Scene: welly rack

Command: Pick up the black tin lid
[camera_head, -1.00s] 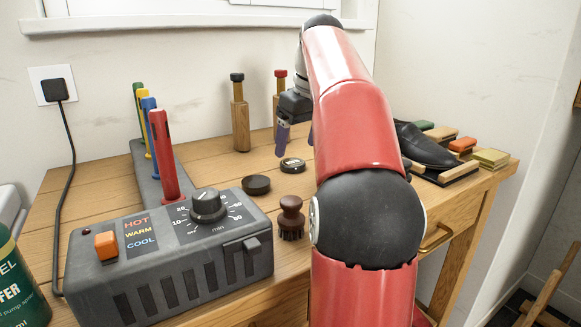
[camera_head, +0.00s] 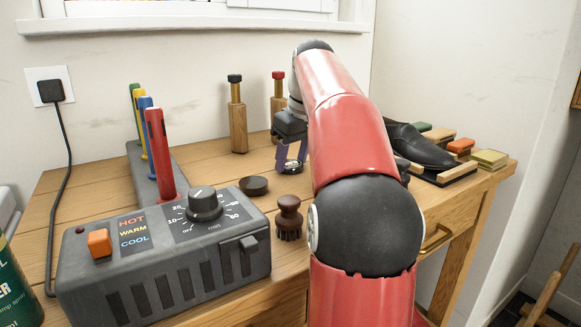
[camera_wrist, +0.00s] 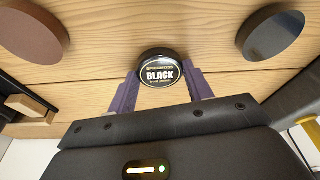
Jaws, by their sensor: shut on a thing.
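The black tin lid (camera_wrist: 160,73) has a round face with a white-lettered "BLACK" label. My gripper (camera_wrist: 161,84) has its two purple fingers shut on opposite sides of it in the wrist view. In the head view the lid (camera_head: 291,167) shows between the fingertips of my gripper (camera_head: 290,164), low at the wooden tabletop. I cannot tell whether it touches the wood. My red arm covers part of the table to its right.
A dark round tin (camera_head: 253,186) and a brown brush (camera_head: 289,217) stand nearer the camera. Two wooden bottles, one black-topped (camera_head: 239,120) and one red-topped (camera_head: 278,98), stand behind. A grey dryer box (camera_head: 165,255) with coloured posts is left; a black shoe (camera_head: 418,146) is right.

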